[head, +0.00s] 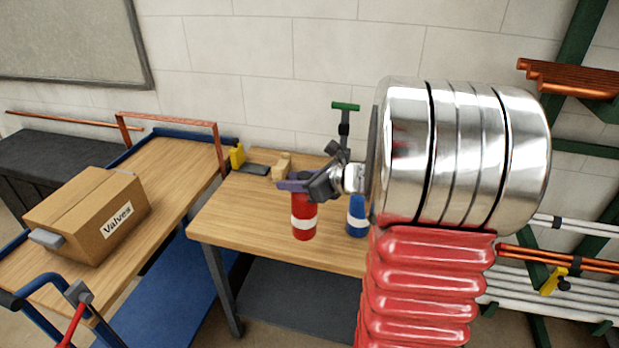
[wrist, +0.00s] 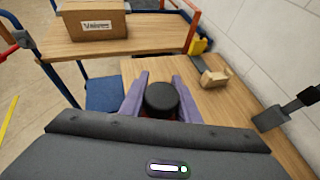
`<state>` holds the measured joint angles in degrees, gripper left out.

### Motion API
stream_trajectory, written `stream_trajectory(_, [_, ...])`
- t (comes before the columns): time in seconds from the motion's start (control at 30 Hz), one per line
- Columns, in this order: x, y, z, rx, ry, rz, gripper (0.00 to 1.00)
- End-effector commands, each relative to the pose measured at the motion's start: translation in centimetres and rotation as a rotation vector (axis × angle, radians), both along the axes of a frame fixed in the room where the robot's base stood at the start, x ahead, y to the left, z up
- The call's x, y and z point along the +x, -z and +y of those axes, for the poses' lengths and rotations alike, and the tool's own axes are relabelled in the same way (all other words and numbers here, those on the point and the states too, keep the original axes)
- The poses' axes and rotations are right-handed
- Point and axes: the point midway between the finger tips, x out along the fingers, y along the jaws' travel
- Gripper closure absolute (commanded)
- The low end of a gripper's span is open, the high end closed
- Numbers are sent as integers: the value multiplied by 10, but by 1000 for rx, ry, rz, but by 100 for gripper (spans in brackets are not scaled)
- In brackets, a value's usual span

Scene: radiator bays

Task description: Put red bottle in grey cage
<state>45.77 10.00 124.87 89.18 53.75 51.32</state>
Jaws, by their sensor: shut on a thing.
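The red bottle (head: 303,226) has a white band and stands upright at the wooden workbench (head: 250,222). I cannot tell whether its base touches the top. My gripper (head: 292,184) is shut on its upper part, with purple fingers on both sides. In the wrist view the bottle's black cap (wrist: 163,96) sits between the fingers (wrist: 160,92); a little red shows below it. I see no grey cage clearly in either view.
A blue bottle (head: 356,216) stands to the right, partly hidden by my arm. A cardboard box marked Valves (head: 90,215) sits on a blue-framed cart (head: 180,165) at left. A wooden block (head: 282,166) and a yellow item (head: 237,157) lie at the bench's back.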

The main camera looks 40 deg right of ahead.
Motion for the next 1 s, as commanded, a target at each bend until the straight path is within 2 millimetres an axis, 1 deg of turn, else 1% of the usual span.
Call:
stream_trajectory(0.03, [5, 2, 9, 2, -5, 0, 100])
stream_trajectory(0.17, [16, 10, 30, 4, -9, -3, 100])
stream_trajectory(0.27, [26, 20, 52, 6, -12, -3, 100])
stream_trajectory(0.4, [37, 36, 89, 9, -16, -4, 100])
stream_trajectory(0.5, [42, 50, 116, 14, -16, -3, 100])
stream_trajectory(0.67, [44, 76, 158, 19, -17, 0, 100])
stream_trajectory(0.8, [39, 100, 191, 22, -16, 5, 100])
stream_trajectory(0.9, [33, 116, 211, 18, -13, 8, 100])
stream_trajectory(1.0, [27, 128, 224, 11, -7, 9, 100])
